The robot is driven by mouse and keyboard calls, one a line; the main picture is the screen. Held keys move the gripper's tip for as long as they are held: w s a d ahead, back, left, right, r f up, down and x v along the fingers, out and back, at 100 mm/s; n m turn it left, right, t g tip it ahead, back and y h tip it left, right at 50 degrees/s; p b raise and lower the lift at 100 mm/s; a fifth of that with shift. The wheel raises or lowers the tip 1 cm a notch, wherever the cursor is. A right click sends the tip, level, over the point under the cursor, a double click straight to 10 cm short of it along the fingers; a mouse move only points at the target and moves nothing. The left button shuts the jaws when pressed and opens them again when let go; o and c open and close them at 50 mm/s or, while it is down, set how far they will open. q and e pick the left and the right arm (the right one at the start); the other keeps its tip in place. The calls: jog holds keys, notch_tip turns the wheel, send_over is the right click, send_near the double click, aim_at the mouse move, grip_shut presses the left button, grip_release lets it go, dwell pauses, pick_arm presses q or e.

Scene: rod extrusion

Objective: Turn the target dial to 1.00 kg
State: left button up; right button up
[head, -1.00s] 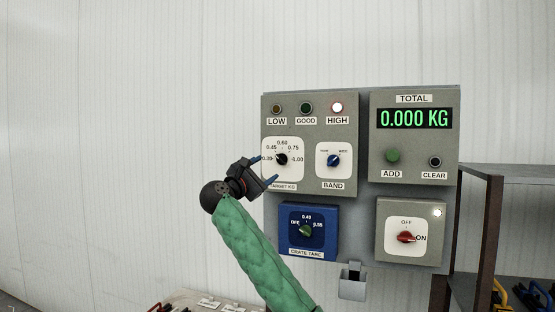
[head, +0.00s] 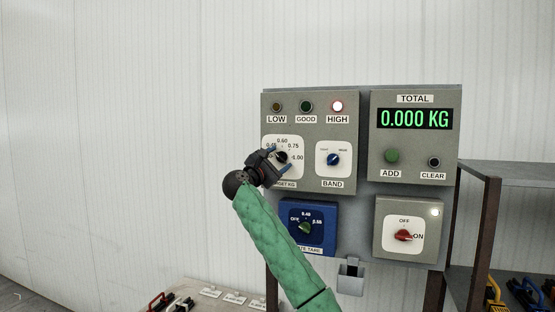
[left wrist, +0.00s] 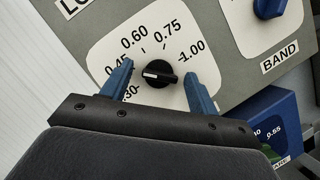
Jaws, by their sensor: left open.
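The target dial (head: 283,156) is a black knob on a white plate marked 0.30 to 1.00. In the left wrist view the knob (left wrist: 158,74) shows a white mark on its left half, on the side of the 0.30 and 0.45 labels. My left gripper (head: 277,160) is in front of the dial plate and hides part of its lower left. In the left wrist view its blue fingers (left wrist: 160,79) are open on either side of the knob, with gaps visible between fingers and knob. My right gripper is not in view.
The blue band knob (head: 333,160) sits right of the dial. The blue crate tare box (head: 320,248) is below, partly behind my arm. The total display (head: 414,118) reads 0.000 KG. The wall to the left is clear.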

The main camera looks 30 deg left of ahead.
pick_arm(q)
jog(key=c, duration=1)
